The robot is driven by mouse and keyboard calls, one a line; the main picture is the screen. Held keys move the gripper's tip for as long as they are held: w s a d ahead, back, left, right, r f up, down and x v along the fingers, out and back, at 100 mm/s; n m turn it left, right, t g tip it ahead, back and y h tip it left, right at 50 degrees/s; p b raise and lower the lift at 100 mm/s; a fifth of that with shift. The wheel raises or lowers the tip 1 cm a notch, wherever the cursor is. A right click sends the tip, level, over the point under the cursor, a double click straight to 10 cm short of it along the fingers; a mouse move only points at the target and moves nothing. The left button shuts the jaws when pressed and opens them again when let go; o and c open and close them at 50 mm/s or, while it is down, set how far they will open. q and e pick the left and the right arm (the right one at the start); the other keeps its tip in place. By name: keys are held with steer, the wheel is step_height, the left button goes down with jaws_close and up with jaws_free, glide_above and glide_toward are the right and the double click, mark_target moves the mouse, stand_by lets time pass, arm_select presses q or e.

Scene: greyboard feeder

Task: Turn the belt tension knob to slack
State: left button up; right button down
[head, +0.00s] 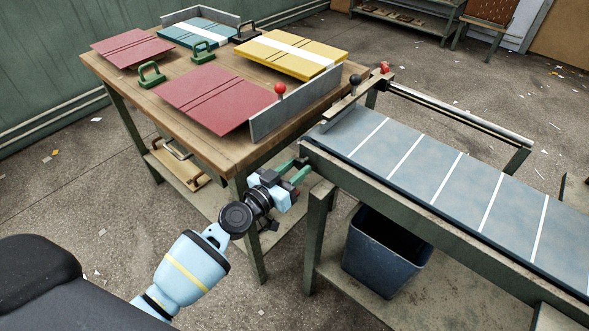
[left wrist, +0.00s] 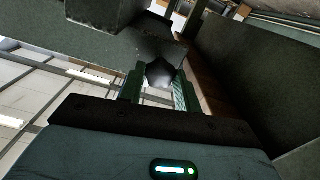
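My left gripper (head: 298,168) is at the near left corner of the conveyor belt (head: 400,165), beside the belt's frame. In the left wrist view its two green fingers (left wrist: 157,85) stand apart. A dark rounded piece (left wrist: 160,73), possibly the tension knob, shows between the fingertips under the frame. I cannot tell whether the fingers touch it. In the head view this piece is hidden by the gripper and frame, and no setting mark shows. My right gripper is not in view.
A wooden table (head: 215,158) with red, teal and yellow boards stands left of the belt. A red-topped lever (head: 280,90) rises by its metal fence. A blue bin (head: 385,255) stands below.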

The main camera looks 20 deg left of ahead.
arm_select(q)
steer(key=shift+c, duration=1.2)
steer(key=shift+n, duration=0.3)
